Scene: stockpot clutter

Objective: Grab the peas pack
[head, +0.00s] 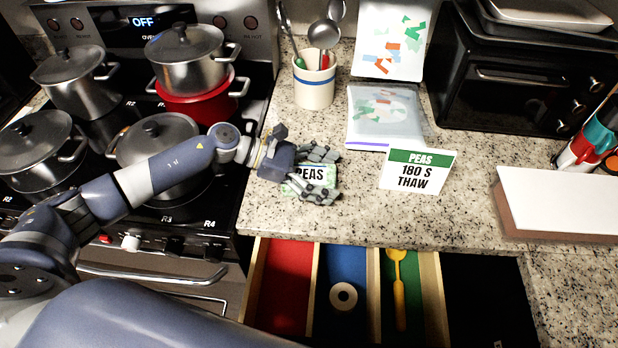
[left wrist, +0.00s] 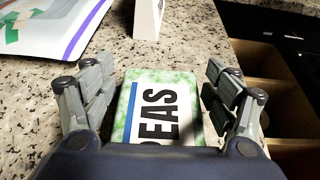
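The peas pack (head: 309,173) is a small green-and-white pack labelled PEAS, lying flat on the granite counter. My left gripper (head: 328,171) is over it, its fingers partly hiding it in the head view. In the left wrist view the peas pack (left wrist: 160,108) lies between the two spread fingers of the left gripper (left wrist: 160,100), with visible gaps on both sides. The left gripper is open. My right gripper is in neither view.
A card reading PEAS 180 S THAW (head: 417,172) stands just right of the gripper. A utensil crock (head: 314,82) stands behind, pots (head: 160,135) are on the stove at left. An open drawer (head: 433,300) is below the counter edge.

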